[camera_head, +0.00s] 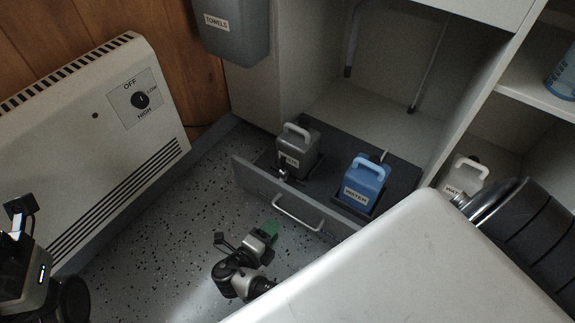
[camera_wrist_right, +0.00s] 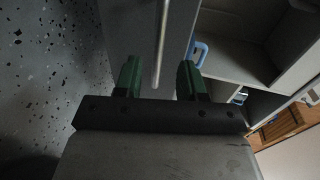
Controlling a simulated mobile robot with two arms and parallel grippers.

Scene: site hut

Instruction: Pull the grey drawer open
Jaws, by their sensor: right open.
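The grey drawer (camera_head: 258,184) is low under the white cabinet, its front standing out from the cabinet, so it is at least partly open. Its pale bar handle (camera_head: 297,212) runs along the front. A grey jug (camera_head: 298,150) and a blue water jug (camera_head: 366,182) stand in it behind the front. My right gripper (camera_head: 271,230) is open just in front of the handle. In the right wrist view the handle bar (camera_wrist_right: 161,40) lies between the spread green fingers (camera_wrist_right: 159,76), not gripped. My left wrist (camera_head: 38,272) shows at the left edge; its fingers cannot be made out.
A white jug (camera_head: 465,175) stands in the right compartment. Speckled floor (camera_head: 160,235) is clear before the drawer.

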